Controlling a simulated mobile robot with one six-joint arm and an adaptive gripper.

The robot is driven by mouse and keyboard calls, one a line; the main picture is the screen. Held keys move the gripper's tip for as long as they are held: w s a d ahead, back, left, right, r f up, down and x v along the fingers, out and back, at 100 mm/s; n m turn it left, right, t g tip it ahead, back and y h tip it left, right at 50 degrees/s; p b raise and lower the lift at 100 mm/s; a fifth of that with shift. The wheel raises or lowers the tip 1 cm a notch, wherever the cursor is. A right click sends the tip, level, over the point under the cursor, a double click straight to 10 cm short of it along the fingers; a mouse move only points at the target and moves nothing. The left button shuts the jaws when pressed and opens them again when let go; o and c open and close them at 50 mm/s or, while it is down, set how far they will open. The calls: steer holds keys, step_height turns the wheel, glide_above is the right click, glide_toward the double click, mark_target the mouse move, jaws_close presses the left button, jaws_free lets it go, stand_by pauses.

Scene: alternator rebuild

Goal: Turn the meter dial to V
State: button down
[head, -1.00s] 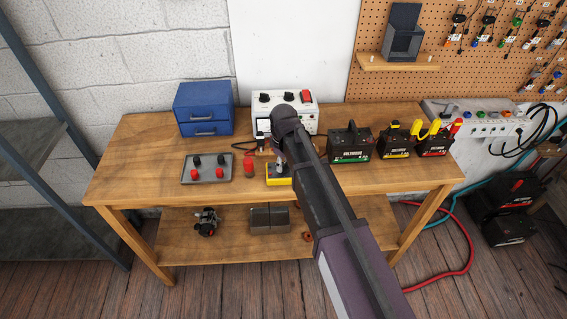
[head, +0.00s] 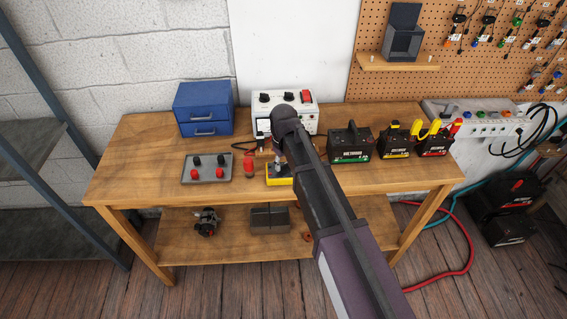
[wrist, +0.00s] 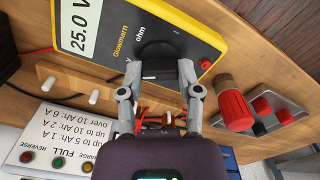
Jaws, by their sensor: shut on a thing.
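The yellow-edged meter (wrist: 215,33) fills the top of the wrist view, and its display (wrist: 77,28) reads 25.0 V. Its black dial (wrist: 158,52) lies between the two fingers of my gripper (wrist: 159,68), which is shut on it. A white mark shows on the near side of the dial. The "ohm" label is readable beside the dial, and the V label is partly covered by a finger, so I cannot tell exactly which label the mark meets. In the head view the meter (head: 275,182) is on the bench, partly hidden below my gripper (head: 281,165).
A red cylindrical part (wrist: 234,108) and a grey plate with red and black terminals (wrist: 274,108) sit close to the meter. A white charger (head: 318,112) and blue drawers (head: 204,110) stand behind. Several batteries (head: 350,142) stand to the right.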

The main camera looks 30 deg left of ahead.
steer(key=shift+c, duration=1.4)
jaws_free()
steer(key=shift+n, duration=0.5)
